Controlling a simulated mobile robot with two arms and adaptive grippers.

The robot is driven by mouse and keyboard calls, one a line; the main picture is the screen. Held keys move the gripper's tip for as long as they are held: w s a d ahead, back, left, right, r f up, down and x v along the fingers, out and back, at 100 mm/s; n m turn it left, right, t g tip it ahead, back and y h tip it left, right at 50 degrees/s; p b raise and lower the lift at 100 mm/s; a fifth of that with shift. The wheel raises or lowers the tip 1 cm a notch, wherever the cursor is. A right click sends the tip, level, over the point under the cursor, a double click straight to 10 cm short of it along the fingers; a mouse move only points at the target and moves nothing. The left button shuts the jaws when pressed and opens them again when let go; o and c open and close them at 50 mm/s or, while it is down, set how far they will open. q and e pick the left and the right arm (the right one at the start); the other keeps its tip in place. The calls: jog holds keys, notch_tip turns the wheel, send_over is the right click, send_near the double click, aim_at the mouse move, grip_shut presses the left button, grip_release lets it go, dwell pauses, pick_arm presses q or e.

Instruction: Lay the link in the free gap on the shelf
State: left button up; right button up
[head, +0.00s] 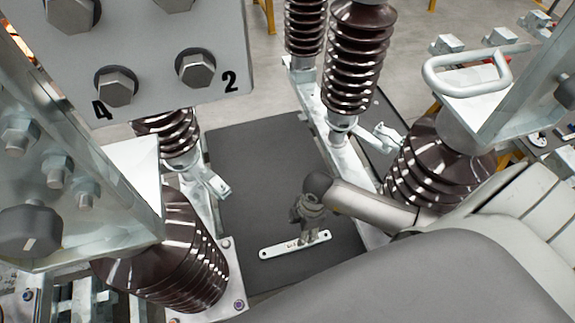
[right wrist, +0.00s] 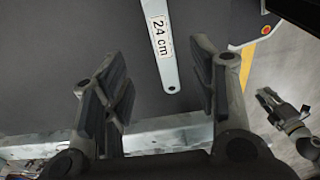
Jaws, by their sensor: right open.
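The link is a flat pale metal bar (head: 279,249) with a hole near each end, low in the middle of the head view against a dark grey surface. In the right wrist view the link (right wrist: 173,78) carries a "24 cm" label, and its holed end points toward me. My right gripper (head: 311,232) is at the link's right part in the head view. In the right wrist view its fingers (right wrist: 158,60) stand apart on both sides of the link, with gaps showing. My left gripper is not in the head view. I cannot make out a shelf gap.
The dark grey surface (head: 255,150) lies between brown ribbed insulators (head: 355,60) and pale metal beams. A plate marked 4 and 2 (head: 175,45) with large bolts fills the upper left. A handle (head: 465,78) is at the upper right. In the wrist view a pale beam crosses below the link.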

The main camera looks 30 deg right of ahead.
jog(key=f, duration=0.4)
jog(key=shift+s+a+f+b, duration=0.15)
jog(key=shift+s+a+b, duration=0.05)
jog(key=shift+s+b, duration=0.1)
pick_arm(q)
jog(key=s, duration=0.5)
pick_arm(e)
jog(key=shift+a+f, duration=0.1)
jog(key=shift+f, duration=0.25)
jog(key=shift+w+f, duration=0.15)
jog(key=shift+f, duration=0.05)
jog(key=shift+a+f+b, duration=0.1)
jog(key=shift+f+b, duration=0.55)
jog(key=shift+b, duration=0.2)
jog(key=f+b, duration=0.3)
jog(key=shift+w+a+f+b, duration=0.15)
jog(key=shift+w+a+b, duration=0.05)
jog(key=shift+a+b, duration=0.15)
jog(key=shift+f+b, duration=0.25)
jog(key=shift+b, duration=0.05)
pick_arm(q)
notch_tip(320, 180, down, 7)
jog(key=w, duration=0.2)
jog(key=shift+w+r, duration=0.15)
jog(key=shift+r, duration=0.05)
